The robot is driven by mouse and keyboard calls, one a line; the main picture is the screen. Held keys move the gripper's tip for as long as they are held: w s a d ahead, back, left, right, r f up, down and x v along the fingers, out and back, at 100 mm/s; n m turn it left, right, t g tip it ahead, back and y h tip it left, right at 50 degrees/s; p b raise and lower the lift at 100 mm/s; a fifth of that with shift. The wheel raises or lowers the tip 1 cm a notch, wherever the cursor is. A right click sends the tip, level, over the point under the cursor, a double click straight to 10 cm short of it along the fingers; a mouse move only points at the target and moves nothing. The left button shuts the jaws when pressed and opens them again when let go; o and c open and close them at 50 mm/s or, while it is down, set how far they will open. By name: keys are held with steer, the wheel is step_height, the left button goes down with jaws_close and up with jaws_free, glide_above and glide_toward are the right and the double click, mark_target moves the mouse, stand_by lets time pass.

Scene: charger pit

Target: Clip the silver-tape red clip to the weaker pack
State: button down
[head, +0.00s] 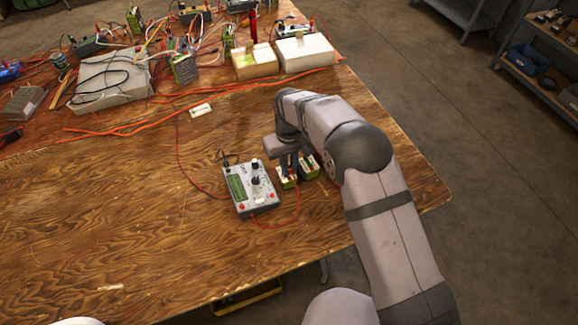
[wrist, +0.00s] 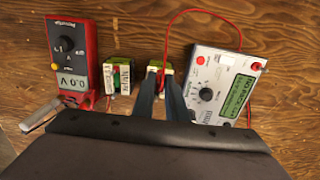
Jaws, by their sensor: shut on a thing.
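My gripper (wrist: 160,72) points down and is shut on the end of a red lead, apparently a red clip, at one green-and-white battery pack (wrist: 154,64). The fingers hide most of the clip, so I cannot see its tape or whether it grips a terminal. In the head view this pack (head: 286,182) is the one nearer the charger. The second pack (wrist: 121,77) stands beside it, left in the wrist view. The white charger (wrist: 224,84) has a green display and the red lead. A red meter (wrist: 74,62) reads 0.0 V.
A second red lead runs from the charger to a white tag (head: 200,111) on the wooden table (head: 130,220). Cluttered wires, packs and boxes (head: 254,62) fill the far side. The table left of the charger is mostly clear.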

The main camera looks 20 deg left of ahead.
steer(key=c, duration=1.7)
jaws_free()
steer(key=shift+o, duration=1.1)
steer(key=shift+r, duration=0.15)
steer(key=shift+r+p, duration=2.65)
steer(key=shift+r, duration=1)
